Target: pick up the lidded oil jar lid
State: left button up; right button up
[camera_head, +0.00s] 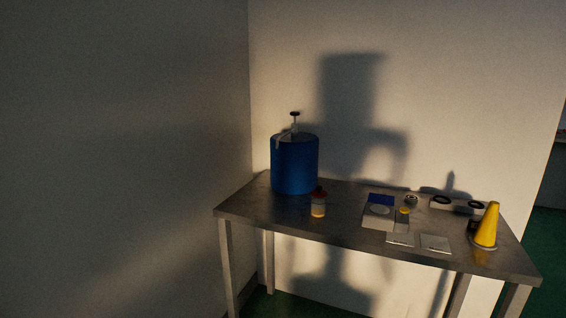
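A small jar (318,209) with a pale, yellowish body stands upright on the metal bench, in front of the blue drum. A dark red lid (319,194) sits on top of it. This looks like the lidded oil jar, though it is small and dim in the head view. Neither of my grippers is in view, and nothing touches the jar or its lid.
The bench (345,222) has a blue drum with a pump (294,165) at the back left. A yellow cone (486,226) stands at the right. Flat plates (435,243), a white-and-blue box (379,213) and small parts lie between. The bench's left front is clear.

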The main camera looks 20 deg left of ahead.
aim_at(320, 192)
jog(key=u, duration=0.7)
jog(key=i, duration=2.05)
jog(key=z, duration=0.8)
